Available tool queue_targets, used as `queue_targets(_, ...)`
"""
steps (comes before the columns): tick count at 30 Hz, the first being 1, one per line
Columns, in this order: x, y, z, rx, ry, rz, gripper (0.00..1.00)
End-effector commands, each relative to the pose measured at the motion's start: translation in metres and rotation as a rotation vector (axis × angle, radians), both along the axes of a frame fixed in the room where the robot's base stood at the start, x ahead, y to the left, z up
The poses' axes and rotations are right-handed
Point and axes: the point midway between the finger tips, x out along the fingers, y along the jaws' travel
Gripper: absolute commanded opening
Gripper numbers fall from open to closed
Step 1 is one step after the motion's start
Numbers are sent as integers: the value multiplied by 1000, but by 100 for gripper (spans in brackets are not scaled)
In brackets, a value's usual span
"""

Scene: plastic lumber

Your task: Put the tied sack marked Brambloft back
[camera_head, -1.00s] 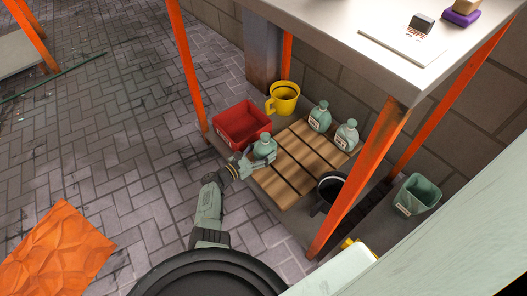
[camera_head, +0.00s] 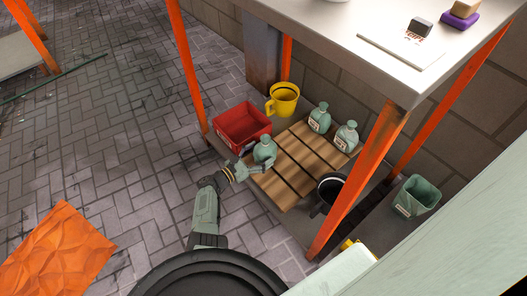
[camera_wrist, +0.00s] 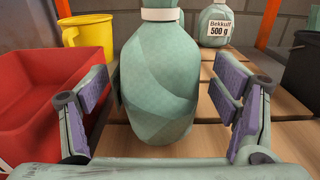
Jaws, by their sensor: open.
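A pale green tied sack (camera_head: 265,151) stands upright at the left edge of a slatted wooden board (camera_head: 287,190) under the table. In the wrist view the sack (camera_wrist: 158,85) fills the middle, with a white tie at its neck and no label showing. My gripper (camera_head: 252,170) is open, with one finger on each side of the sack; a gap shows at the right finger. Two similar sacks stand at the board's back, one left (camera_head: 319,119) and one right (camera_head: 347,136). The wrist view shows a sack marked Bekkulf 500 g (camera_wrist: 215,27). I cannot read Brambloft anywhere.
A red bin (camera_head: 242,124) stands close left of the sack, with a yellow mug (camera_head: 284,100) behind. A black pot (camera_head: 331,188) is at the board's right. Orange table legs (camera_head: 184,65) flank the space. A green bin (camera_head: 417,196) stands further right.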

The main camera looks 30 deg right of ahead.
Motion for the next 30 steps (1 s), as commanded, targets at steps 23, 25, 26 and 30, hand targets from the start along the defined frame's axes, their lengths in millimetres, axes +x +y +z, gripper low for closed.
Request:
queue_targets(23, -15, 102, 0, -1, 1, -1, 81)
queue_targets(25, -15, 102, 0, -1, 1, -1, 81)
queue_targets(26, -14, 102, 1, -2, 1, 1, 81)
queue_targets(30, 17, 110, 30, -40, 3, 69, 81)
